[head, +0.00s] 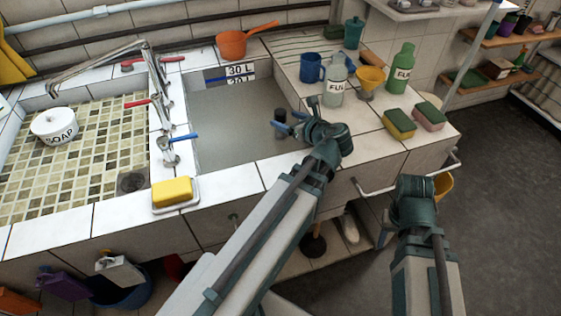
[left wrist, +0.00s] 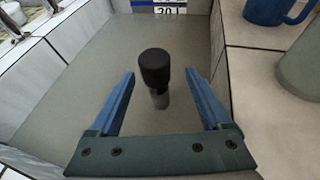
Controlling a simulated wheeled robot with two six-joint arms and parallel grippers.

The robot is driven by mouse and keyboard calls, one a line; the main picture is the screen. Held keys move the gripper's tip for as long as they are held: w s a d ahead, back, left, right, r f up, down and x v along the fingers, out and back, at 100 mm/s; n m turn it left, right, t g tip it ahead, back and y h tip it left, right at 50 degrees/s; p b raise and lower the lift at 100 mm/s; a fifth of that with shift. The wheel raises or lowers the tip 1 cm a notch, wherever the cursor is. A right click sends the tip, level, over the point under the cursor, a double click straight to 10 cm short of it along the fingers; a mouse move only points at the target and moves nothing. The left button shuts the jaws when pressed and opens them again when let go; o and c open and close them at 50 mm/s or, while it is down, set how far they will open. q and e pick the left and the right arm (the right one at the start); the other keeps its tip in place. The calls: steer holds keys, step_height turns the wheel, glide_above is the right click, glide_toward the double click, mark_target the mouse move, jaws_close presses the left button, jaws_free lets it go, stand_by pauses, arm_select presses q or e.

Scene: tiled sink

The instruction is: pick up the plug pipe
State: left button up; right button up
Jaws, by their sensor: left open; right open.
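The plug pipe (head: 280,117) is an upright dark cylinder in the grey right basin (head: 222,115). In the left wrist view the plug pipe (left wrist: 154,68) has a black top and a paler lower part, and its base is hard to make out. My left gripper (head: 287,121) is over the basin with its blue fingers spread. In its wrist view, the left gripper (left wrist: 160,77) has one finger on each side of the pipe, with visible gaps. It holds nothing. My right gripper (head: 410,205) is open, away from the basin in front of the counter; its fingers are mostly hidden.
On the counter right of the basin stand a blue mug (head: 311,68), a grey bottle (head: 334,82), a green bottle (head: 400,70) and sponges (head: 399,123). A yellow sponge (head: 172,191) lies on the front ledge. Taps (head: 165,140) stand along the divider. An orange pan (head: 233,45) is behind.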

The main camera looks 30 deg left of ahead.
arm_select(q)
steer(key=shift+b+x, duration=0.85)
steer(key=shift+x, duration=2.2)
steer(key=shift+s+a+r, duration=0.1)
steer(key=shift+s+r, duration=0.05)
steer(key=shift+s, duration=0.05)
steer(key=shift+c, duration=0.4)
jaws_close()
